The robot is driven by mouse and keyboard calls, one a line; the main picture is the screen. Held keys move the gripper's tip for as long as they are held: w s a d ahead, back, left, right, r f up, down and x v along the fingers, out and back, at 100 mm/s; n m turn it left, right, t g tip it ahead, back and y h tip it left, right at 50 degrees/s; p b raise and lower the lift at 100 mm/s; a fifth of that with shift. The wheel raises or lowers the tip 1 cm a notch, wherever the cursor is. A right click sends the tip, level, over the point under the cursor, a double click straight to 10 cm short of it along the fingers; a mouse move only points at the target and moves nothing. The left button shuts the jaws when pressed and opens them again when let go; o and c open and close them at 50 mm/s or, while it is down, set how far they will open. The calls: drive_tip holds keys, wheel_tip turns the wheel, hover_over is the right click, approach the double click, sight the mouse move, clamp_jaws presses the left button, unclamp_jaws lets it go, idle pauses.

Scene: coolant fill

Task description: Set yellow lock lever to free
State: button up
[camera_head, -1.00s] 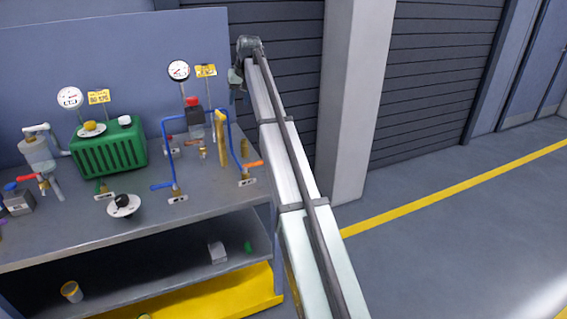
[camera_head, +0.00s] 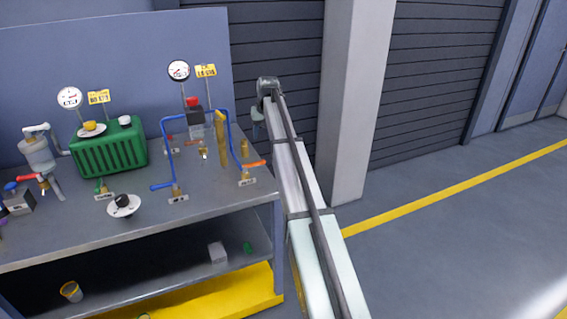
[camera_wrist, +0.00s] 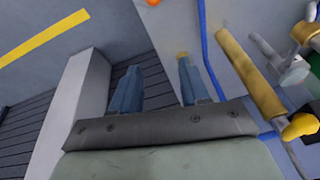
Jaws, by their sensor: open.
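A tall yellow bar (camera_head: 222,145) stands upright at the right part of the bench, by the blue pipe; it looks like the yellow lock lever, but I cannot read its setting. In the wrist view the yellow bar (camera_wrist: 250,75) runs slantwise, right of both fingers and apart from them. A rounded yellow end (camera_wrist: 300,126) shows lower right there. My gripper (camera_wrist: 158,66) is open and empty, with two blue-grey fingers spread apart. In the head view it is small and partly hidden by my arm, just right of the bench's back right corner.
A blue pipe (camera_wrist: 209,50) passes between my right-hand finger and the yellow bar. An orange-handled valve (camera_head: 252,164) and a short brass cylinder (camera_head: 244,148) sit near the bench's right edge. A green tank (camera_head: 110,151) stands farther left. The floor to the right is clear.

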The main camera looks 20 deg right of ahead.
drive_tip(key=s+d+f, duration=0.2)
drive_tip(key=d+f, duration=0.1)
drive_tip(key=f, duration=0.3)
drive_tip(key=s+d+f+g+h, duration=0.1)
drive_tip(key=s+d+f, duration=0.1)
drive_tip(key=f, duration=0.4)
drive_tip(key=shift+s+d+f+m, duration=0.3)
drive_tip(key=shift+s+d, duration=0.1)
drive_tip(key=shift+d, duration=0.4)
drive_tip(key=n+t, duration=0.3)
drive_tip(key=n, duration=0.2)
approach(221, 114)
drive_tip(key=shift+h, duration=0.4)
drive_tip(key=x, duration=0.8)
drive_tip(key=shift+w+a+f, duration=0.15)
drive_tip(key=shift+w+a, duration=0.1)
drive_tip(key=shift+a, duration=0.1)
drive_tip(key=shift+c, duration=0.2)
clamp_jaws()
